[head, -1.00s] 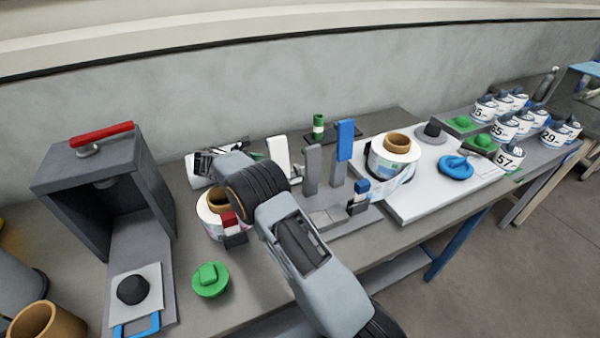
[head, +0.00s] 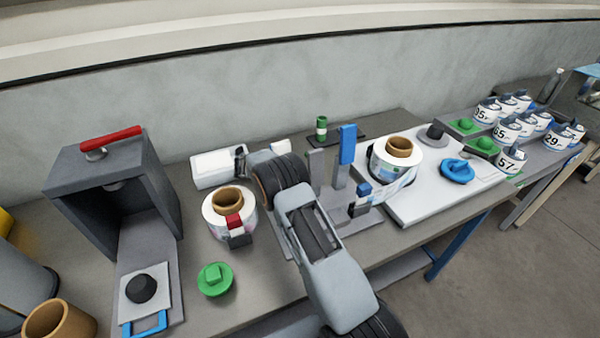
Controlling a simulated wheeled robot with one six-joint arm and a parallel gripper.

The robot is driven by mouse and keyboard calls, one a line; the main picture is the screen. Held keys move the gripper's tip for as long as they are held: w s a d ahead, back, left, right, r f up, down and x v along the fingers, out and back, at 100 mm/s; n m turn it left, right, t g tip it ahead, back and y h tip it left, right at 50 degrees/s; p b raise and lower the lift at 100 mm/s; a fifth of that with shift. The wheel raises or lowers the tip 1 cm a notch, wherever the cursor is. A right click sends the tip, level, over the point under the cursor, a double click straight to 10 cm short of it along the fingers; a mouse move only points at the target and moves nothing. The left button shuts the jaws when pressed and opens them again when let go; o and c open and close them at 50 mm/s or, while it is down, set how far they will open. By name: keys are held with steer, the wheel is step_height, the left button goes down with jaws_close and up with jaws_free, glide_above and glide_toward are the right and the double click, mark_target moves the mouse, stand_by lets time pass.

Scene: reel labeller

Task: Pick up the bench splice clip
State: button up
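Three clip-like pieces are in the head view; I cannot tell which is the bench splice clip. A blue, white and dark clip (head: 360,200) stands at the front right of the grey post fixture. A red, white and dark clip (head: 236,229) sits at the front of a white label reel (head: 215,208). A green and white piece (head: 321,128) stands on a dark plate at the back. My arm reaches in from the lower right, and its pale wrist part (head: 215,168) is behind the label reel. My gripper's fingertips cannot be made out, nor whether they hold anything.
A dark box with a red handle (head: 97,143) stands at left. A green knobbed disc (head: 215,279) lies near the front edge. A blue post (head: 347,144) rises right of my arm. A white board (head: 420,206) carries another reel. Several numbered pots stand at far right.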

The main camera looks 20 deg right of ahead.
steer(key=shift+d+f, duration=0.15)
steer(key=shift+d, duration=0.3)
steer(key=shift+c, duration=0.4)
steer(key=c, duration=0.9)
steer(key=shift+c, duration=0.2)
